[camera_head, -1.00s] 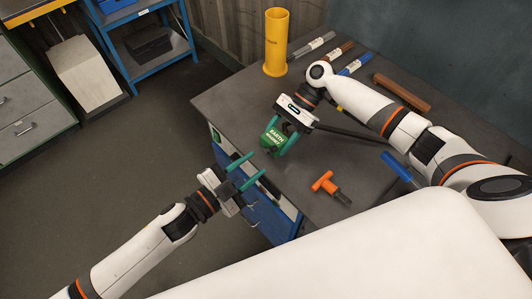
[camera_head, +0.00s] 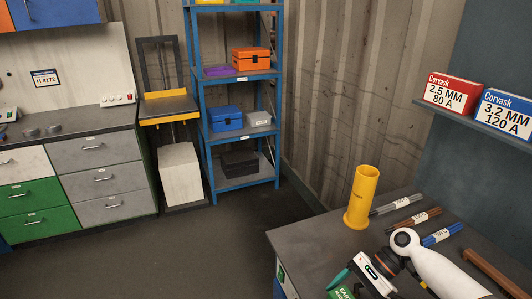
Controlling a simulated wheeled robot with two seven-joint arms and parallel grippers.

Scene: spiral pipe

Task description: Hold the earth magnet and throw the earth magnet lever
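The green earth magnet (camera_head: 341,293) shows only its top part at the bottom edge of the head view, with part of its white lettering. My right gripper (camera_head: 347,286) comes in from the right and has the magnet at its green fingers, over the near-left part of the dark workbench (camera_head: 312,250). One finger shows beside the magnet; the other fingertip is cut off by the frame edge. The earlier frame shows the fingers on both sides of the magnet. The magnet's lever cannot be made out. My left gripper is out of view.
A yellow tube (camera_head: 361,198) stands on the bench, with rod packs (camera_head: 396,204) and a brown bar (camera_head: 496,273) to its right. A blue shelf rack (camera_head: 207,130) and grey drawers (camera_head: 98,168) stand across the open floor. Boxes (camera_head: 452,92) sit on a wall shelf.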

